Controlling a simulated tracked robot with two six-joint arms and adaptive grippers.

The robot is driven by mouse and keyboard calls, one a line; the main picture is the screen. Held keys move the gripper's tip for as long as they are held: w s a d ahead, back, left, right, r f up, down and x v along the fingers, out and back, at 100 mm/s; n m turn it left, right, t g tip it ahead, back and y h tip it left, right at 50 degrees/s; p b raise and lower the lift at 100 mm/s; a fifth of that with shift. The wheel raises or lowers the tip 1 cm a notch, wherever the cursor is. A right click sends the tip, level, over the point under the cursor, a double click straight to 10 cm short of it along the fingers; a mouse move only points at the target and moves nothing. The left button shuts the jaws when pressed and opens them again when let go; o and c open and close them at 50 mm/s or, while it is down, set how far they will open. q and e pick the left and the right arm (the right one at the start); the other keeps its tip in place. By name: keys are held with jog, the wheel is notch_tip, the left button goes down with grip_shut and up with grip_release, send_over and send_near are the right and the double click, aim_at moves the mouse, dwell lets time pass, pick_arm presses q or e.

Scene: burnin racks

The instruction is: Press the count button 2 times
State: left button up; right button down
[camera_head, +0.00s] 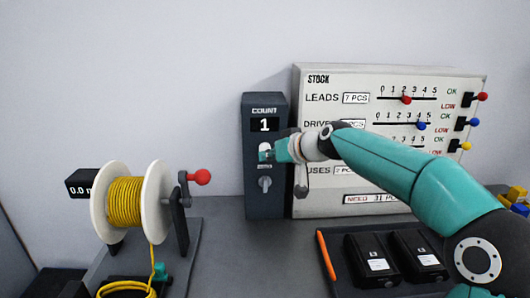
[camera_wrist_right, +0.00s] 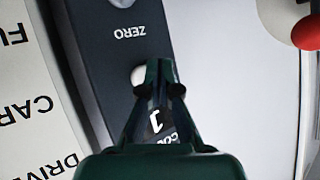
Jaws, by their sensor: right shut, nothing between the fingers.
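The dark count box (camera_head: 265,205) stands upright against the wall, and its display (camera_head: 264,125) reads 1. A white button (camera_wrist_right: 138,75) shows in the right wrist view between the display and the ZERO label, partly covered by my fingers. My right gripper (camera_head: 268,153) is shut and empty, with its fingertips in front of the box just below the display. The fingertips also show in the right wrist view (camera_wrist_right: 160,68), beside or over the button; I cannot tell whether they touch it. A grey knob (camera_head: 265,184) sits lower on the box. My left gripper is not in view.
A white stock board (camera_head: 310,160) with coloured sliders stands directly right of the box, behind my right arm. A yellow cable spool (camera_head: 125,203) with a red-knobbed crank (camera_head: 199,177) stands at left. Black cases (camera_head: 371,262) lie on a tray at front right.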

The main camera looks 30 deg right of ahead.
jog(key=s+a, duration=0.1)
jog(key=s+b, duration=0.1)
jog(key=s, duration=0.1)
jog(key=s+a, duration=0.1)
jog(key=shift+s+a+b, duration=0.15)
jog(key=shift+a+b, duration=0.15)
dwell(2.1)
